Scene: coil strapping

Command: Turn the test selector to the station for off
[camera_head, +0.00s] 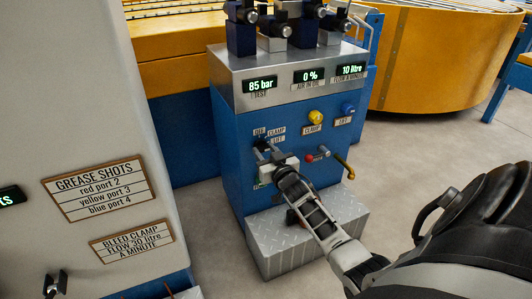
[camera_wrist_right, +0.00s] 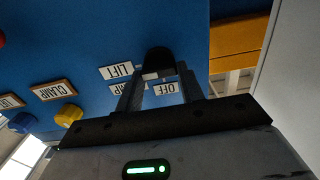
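The test selector, with a black knob (camera_head: 260,145), is on the front of the blue cabinet, below the TEST display. Labels OFF (camera_head: 260,132), CLAMP and LIFT sit around it. A lower label is partly hidden by my gripper. My right gripper (camera_head: 275,163) is at the selector. In the right wrist view its two fingers stand apart, with the black knob (camera_wrist_right: 158,60) at their tips. The OFF label (camera_wrist_right: 167,88) shows between the fingers. I cannot tell whether they press on the knob, nor exactly where it points. My left gripper is not in view.
A metal tread step (camera_head: 285,250) juts out below. A grey panel (camera_head: 60,90) with signs stands at left. Displays read 85 bar, 0 % and 10 litre.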

